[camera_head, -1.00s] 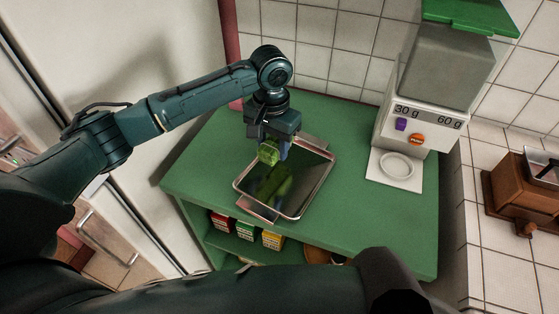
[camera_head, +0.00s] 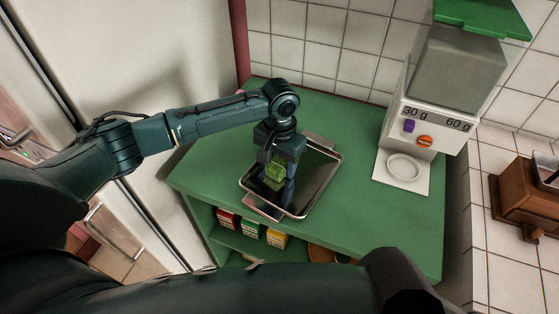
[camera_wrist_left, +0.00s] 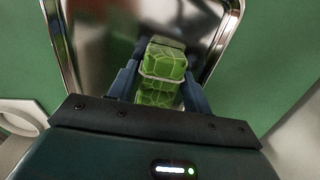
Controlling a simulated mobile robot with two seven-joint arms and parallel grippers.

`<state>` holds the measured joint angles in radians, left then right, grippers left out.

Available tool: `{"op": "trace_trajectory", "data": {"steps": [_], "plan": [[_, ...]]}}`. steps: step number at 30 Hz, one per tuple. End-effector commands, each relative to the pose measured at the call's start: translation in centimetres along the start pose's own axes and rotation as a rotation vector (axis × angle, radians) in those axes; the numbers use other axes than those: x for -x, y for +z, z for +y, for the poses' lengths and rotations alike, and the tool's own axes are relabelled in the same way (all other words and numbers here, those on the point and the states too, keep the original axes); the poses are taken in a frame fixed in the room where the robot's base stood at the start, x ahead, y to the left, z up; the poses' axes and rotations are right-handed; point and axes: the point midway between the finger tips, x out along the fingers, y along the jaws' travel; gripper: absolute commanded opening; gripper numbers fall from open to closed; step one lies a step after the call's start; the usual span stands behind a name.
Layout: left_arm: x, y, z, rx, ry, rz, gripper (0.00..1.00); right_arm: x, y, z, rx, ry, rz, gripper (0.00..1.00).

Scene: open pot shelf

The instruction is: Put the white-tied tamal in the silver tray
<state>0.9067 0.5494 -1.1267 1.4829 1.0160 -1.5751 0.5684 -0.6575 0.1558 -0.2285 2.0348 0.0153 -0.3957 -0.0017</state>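The white-tied tamal (camera_head: 275,172) is a green, leaf-patterned bundle. In the left wrist view the tamal (camera_wrist_left: 163,66) has a pale band around its middle and sits between the blue fingers. My left gripper (camera_head: 279,174) is shut on it, pointing down over the silver tray (camera_head: 328,183). The silver tray (camera_wrist_left: 232,22) is a shiny rectangle with a raised rim. The tamal is inside the rim's outline, low over the tray floor; I cannot tell whether it touches. My right gripper is out of view.
The tray lies on a green counter (camera_head: 365,225). A white dispensing machine (camera_head: 425,130) with a round white dish (camera_head: 404,168) stands to the right. Red, green and yellow boxes (camera_head: 250,230) are on the shelf below. A tiled wall is behind.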

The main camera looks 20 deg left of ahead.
Motion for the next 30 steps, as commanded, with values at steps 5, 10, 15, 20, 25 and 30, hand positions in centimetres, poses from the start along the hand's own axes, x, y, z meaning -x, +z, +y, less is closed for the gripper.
{"op": "trace_trajectory", "data": {"steps": [5,10,15,20,25,30], "plan": [[0.0,0.0,0.0,0.000,0.000,0.000,0.63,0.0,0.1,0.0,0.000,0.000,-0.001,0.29],[0.0,0.0,0.0,0.000,0.000,0.000,0.63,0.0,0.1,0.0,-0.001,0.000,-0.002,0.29],[0.9,-0.1,0.0,0.000,0.001,0.003,0.63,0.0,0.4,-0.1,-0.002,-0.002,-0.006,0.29],[3.6,-0.1,0.0,-0.001,0.001,0.005,0.63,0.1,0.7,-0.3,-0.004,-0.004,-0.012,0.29],[7.4,-0.1,0.0,0.001,0.001,0.006,0.63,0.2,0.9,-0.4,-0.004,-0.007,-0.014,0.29],[10.4,-0.1,0.0,0.000,0.000,0.003,0.63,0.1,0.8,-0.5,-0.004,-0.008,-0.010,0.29]]}}
